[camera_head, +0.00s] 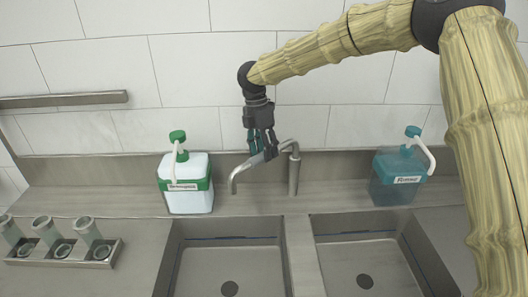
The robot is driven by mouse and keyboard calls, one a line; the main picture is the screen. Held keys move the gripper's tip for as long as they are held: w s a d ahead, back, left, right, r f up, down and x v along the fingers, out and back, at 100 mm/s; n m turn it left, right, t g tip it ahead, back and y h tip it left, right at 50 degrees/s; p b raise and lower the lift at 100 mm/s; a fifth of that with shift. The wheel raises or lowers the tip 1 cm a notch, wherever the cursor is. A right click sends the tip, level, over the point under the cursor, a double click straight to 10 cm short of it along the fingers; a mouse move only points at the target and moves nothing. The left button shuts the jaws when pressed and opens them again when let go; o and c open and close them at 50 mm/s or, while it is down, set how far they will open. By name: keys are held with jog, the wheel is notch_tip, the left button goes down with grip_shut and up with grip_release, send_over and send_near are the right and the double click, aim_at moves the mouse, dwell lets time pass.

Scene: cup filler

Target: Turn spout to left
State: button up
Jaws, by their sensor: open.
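The metal spout (247,167) rises from a faucet post (294,172) behind the two sinks. It points left and toward the front, with its bent tip hanging near the back edge of the left sink (226,268). My gripper (263,151) points down from the arm at the middle of the spout. Its fingers are open and appear to be around or just beside the spout tube; I cannot tell whether they touch it. Part of the spout is hidden behind the fingers.
A white and green jug (186,190) stands left of the spout. A blue jug (399,180) stands to the right on the counter. The right sink (365,262) lies below it. A metal holder with several cups (88,230) sits at the left. A rail (64,99) is on the tiled wall.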

notch_tip(320, 180, up, 11)
jog(key=w+a, duration=0.1)
jog(key=shift+w+a, duration=0.15)
jog(key=shift+w, duration=0.25)
